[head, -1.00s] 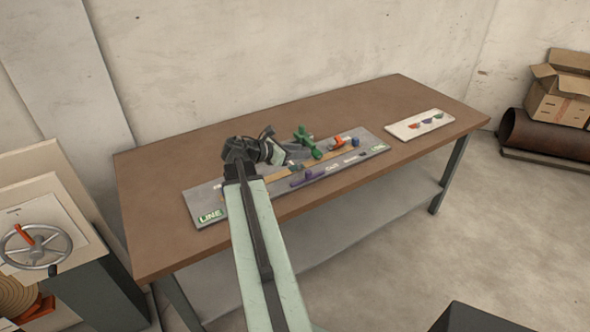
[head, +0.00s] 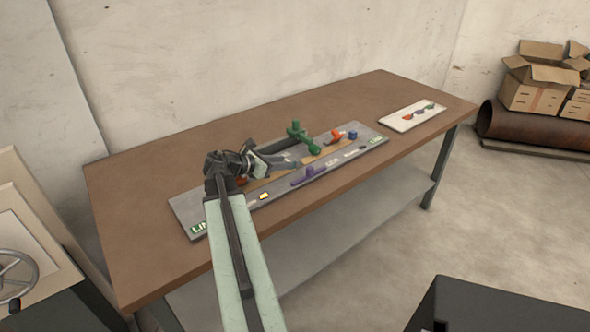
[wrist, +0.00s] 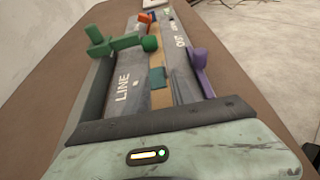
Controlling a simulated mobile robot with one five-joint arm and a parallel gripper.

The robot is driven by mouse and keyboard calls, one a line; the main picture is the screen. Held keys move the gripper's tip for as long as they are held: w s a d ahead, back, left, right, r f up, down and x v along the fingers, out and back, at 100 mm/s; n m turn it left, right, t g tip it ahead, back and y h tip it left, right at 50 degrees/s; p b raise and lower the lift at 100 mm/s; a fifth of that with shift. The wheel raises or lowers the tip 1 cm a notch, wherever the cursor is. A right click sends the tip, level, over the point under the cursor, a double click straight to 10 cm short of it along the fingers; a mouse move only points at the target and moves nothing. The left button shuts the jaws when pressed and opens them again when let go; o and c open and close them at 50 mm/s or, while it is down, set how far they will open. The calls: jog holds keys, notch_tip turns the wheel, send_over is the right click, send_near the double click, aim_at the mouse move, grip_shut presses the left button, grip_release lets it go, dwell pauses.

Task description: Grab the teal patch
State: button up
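The teal patch (wrist: 157,78) appears in the wrist view as a small bluish-green section on the tan strip (wrist: 161,98) running along the grey board.
The grey board (head: 185,212) lies on a brown table (head: 130,185). A green handle (head: 298,133), an orange knob (head: 336,134), a blue knob (head: 353,135) and a purple lever (head: 309,174) stand up from it. A white card (head: 398,118) lies at the right. The table's left part is clear.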

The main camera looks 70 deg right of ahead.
aim_at(295, 168)
jog(key=shift+s+d+f, duration=0.2)
jog(key=shift+s+d, duration=0.15)
jog(key=shift+s, duration=0.05)
jog(key=b+x, duration=0.2)
jog(key=x, duration=0.3)
jog(key=shift+s, duration=0.25)
grip_shut()
